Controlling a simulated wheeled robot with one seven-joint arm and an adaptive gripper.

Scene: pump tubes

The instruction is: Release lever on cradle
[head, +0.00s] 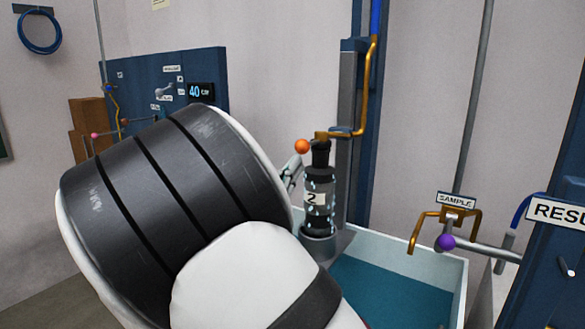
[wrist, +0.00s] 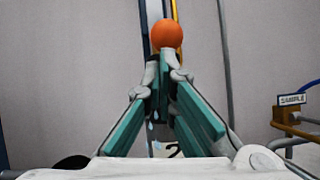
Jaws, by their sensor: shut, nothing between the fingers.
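The cradle (head: 345,130) is a grey upright with a brass pipe. It holds a dark-capped clear tube (head: 319,200) labelled "2", standing upright on a grey round base. An orange ball knob (head: 302,146), seemingly the lever's end, sits at upper left of the tube's cap. It also shows in the wrist view (wrist: 167,33), just beyond the fingertips. My gripper (wrist: 164,78) is shut and empty, its fingers meeting just below the ball in that view. In the head view my gripper (head: 293,168) is mostly behind my arm, left of the tube. I cannot tell whether it touches the knob.
A teal-floored basin (head: 455,295) lies below the cradle. To the right are a brass "SAMPLE" outlet (head: 447,214) with a purple knob (head: 445,242) and a blue "RESU…" panel (head: 555,250). A blue panel (head: 140,72) with a "40" display stands at the back left.

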